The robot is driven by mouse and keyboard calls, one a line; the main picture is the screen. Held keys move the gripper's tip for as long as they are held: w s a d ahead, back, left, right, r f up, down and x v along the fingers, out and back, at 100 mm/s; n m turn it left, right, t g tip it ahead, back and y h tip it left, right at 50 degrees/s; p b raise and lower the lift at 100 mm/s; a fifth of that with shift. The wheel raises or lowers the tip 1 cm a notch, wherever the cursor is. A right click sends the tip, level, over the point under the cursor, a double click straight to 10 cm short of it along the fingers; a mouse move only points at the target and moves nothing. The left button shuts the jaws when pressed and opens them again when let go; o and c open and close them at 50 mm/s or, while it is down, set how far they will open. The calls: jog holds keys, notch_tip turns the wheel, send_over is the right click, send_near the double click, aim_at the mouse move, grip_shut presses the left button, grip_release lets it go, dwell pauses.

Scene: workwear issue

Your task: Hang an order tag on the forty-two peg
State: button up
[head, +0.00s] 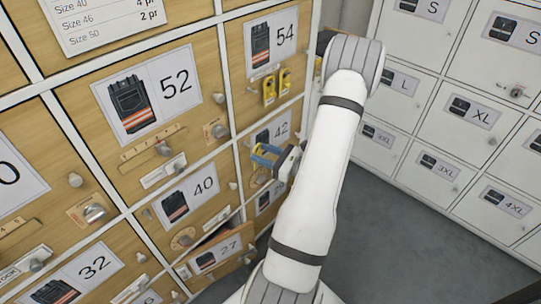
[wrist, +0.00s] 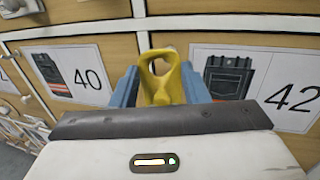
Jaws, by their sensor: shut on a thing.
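My gripper (head: 266,155) is shut on a yellow order tag (wrist: 160,80), seen between its blue fingers in the wrist view. The tag has a rounded top with a hole, and its lower part is hidden between the fingers. The gripper is in front of the 42 locker, just below its label (head: 271,130). In the wrist view the 42 label (wrist: 255,85) is right of the tag and the 40 label (wrist: 72,72) is left. I cannot make out the forty-two peg; the gripper covers part of that door. Two yellow tags (head: 269,91) (head: 285,80) hang below the 54 label (head: 270,42).
White lockers (head: 440,110) stand at right. Grey floor (head: 410,240) there is clear.

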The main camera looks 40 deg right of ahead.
aim_at(260, 151)
jog(key=shift+w+a+f+b, duration=0.1)
jog(key=shift+w+f+b, duration=0.15)
jog(key=shift+w, duration=0.85)
jog(key=shift+w+a+f+b, duration=0.15)
jog(key=shift+w+f, duration=0.15)
jog(key=shift+w, duration=0.75)
jog(key=o, duration=1)
jog(key=shift+d+r, duration=0.1)
jog(key=shift+d, duration=0.05)
